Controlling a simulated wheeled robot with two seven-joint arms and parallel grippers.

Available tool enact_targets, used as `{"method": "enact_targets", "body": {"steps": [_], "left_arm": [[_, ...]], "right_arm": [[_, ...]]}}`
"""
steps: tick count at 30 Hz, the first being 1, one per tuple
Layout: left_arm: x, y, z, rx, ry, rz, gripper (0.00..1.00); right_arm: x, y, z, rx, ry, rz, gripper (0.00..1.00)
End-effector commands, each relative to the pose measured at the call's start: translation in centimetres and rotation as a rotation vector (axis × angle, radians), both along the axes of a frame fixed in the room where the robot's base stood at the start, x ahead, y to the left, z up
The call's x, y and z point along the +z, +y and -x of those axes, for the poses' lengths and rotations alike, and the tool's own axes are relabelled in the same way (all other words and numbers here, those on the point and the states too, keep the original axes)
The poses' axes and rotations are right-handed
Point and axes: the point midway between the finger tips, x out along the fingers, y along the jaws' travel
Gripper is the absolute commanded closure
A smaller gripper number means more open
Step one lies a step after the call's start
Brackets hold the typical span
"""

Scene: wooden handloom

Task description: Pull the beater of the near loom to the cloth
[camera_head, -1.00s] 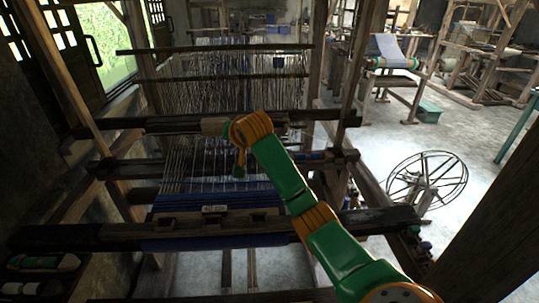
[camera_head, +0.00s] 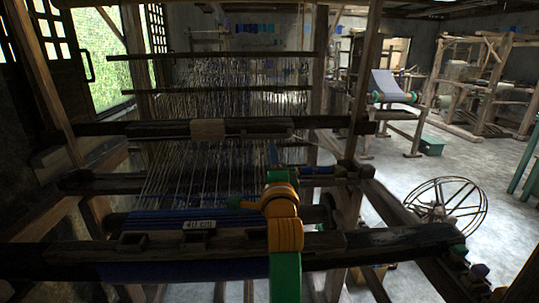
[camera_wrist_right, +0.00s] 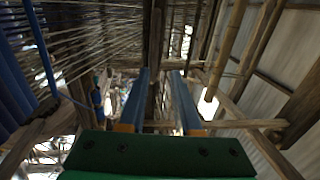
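The near loom (camera_head: 348,252) fills the left and middle of the head view. The crossbar with a pale wooden block (camera_head: 208,128), which looks like its beater, spans above the warp threads, well back from the blue cloth (camera_head: 165,219). My left gripper is out of view.
A dark front beam (camera_head: 390,241) crosses under my right arm. Wooden posts stand at both sides of the loom. A spoked wheel (camera_head: 447,205) stands on the floor at right. The grey floor between it and the far looms is mostly clear.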

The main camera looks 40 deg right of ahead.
Motion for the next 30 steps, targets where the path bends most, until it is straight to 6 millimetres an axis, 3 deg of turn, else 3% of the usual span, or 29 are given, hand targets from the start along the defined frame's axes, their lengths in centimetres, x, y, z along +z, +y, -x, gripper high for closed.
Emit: {"method": "enact_targets", "body": {"steps": [6,16,20,30], "left_arm": [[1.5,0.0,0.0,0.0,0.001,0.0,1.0],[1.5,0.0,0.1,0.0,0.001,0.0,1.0],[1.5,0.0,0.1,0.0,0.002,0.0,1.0],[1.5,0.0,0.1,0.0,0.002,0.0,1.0]], "right_arm": [[1.1,-2.5,-3.1,0.002,0.004,0.002,0.68],[1.0,-3.0,-3.8,0.003,0.004,0.001,0.68],[1.0,-3.0,-3.8,0.004,0.004,0.002,1.0],[1.0,-2.9,-3.7,0.004,0.005,0.002,1.0]]}}
